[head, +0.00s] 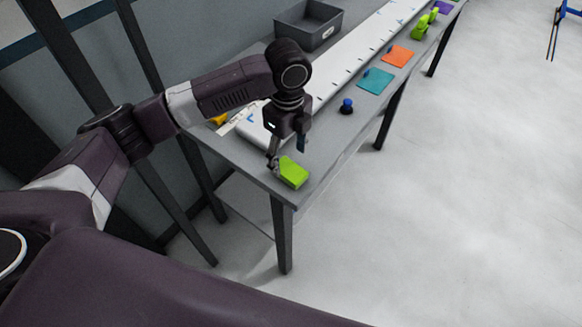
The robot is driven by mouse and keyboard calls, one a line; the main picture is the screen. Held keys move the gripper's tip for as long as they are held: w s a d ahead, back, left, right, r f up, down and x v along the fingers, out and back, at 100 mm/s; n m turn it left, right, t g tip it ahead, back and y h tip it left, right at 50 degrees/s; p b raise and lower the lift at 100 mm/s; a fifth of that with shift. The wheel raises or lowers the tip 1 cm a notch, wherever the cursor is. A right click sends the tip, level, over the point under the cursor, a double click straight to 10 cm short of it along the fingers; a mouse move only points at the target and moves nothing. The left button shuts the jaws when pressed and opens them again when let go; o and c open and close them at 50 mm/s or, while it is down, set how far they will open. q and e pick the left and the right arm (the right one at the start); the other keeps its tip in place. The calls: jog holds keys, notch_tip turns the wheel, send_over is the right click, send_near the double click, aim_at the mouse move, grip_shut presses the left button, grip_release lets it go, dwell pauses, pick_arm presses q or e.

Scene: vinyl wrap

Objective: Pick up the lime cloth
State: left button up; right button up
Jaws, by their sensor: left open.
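The lime cloth (294,173) lies folded at the near end of the grey table, close to its front corner. My left gripper (287,154) points down right at the cloth, with one finger at its left edge and the other above its far side. Its jaws are open, and I cannot tell whether a finger touches the cloth. My right gripper is not in view.
Open floor lies to the right.

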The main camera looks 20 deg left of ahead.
aim_at(290, 170)
pick_arm(q)
notch_tip(290, 170, down, 5)
jog(key=shift+w+d+p, duration=0.15)
jog(key=shift+p, duration=0.5)
jog(key=shift+r, duration=0.1)
jog(key=shift+c, duration=0.9)
jog(key=c, duration=0.9)
jog(key=shift+o, duration=0.2)
jog(key=shift+r, duration=0.1)
notch_tip(290, 170, up, 20)
jog(key=b, duration=0.2)
